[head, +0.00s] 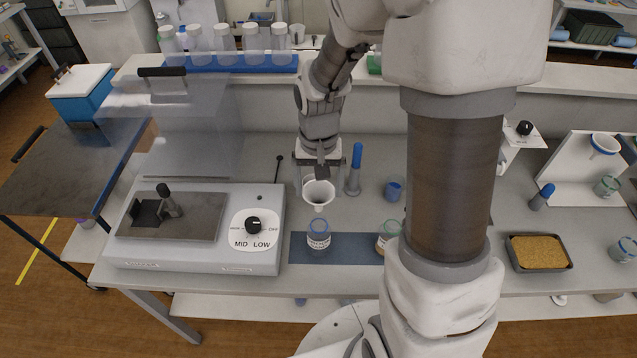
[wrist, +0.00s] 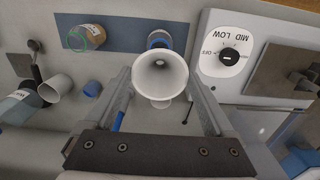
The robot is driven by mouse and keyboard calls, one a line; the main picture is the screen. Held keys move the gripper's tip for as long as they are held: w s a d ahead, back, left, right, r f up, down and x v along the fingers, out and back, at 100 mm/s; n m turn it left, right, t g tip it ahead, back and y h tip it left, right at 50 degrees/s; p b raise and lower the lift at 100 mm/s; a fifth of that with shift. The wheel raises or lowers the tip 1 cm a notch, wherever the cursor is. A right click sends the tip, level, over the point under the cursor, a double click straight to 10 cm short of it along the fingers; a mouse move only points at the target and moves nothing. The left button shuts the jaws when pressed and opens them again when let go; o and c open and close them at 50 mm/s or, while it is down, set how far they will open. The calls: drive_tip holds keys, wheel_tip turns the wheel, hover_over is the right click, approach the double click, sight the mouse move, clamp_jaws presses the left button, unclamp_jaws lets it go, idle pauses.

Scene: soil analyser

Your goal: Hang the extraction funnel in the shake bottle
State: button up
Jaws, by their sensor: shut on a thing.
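The white extraction funnel (head: 318,192) is held in my gripper (head: 320,164), above the bench and behind the blue mat. In the wrist view the funnel (wrist: 160,75) sits between the two fingers of my gripper (wrist: 160,92), its wide mouth facing the camera. A clear, blue-rimmed bottle with a label (head: 318,238) stands upright on the mat, just in front of and below the funnel. In the wrist view this bottle (wrist: 159,36) is partly hidden by the funnel. A second bottle (head: 386,236) with a green ring stands to the right, partly hidden by my arm.
The blue mat (head: 345,252) lies under both bottles. A shaker with a knob (head: 254,226) stands left. A blue-capped tube (head: 355,168) and a blue cup (head: 393,190) stand behind the mat. A soil tray (head: 540,252) is at right.

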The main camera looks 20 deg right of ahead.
sight(319, 203)
idle(0.3)
drive_tip(key=shift+f+b, duration=1.7)
drive_tip(key=shift+f, duration=0.25)
drive_tip(key=shift+f+b, duration=1.8)
drive_tip(key=shift+f, duration=0.15)
drive_tip(key=o, duration=0.5)
drive_tip(key=shift+r, duration=0.15)
drive_tip(key=shift+o, duration=0.2)
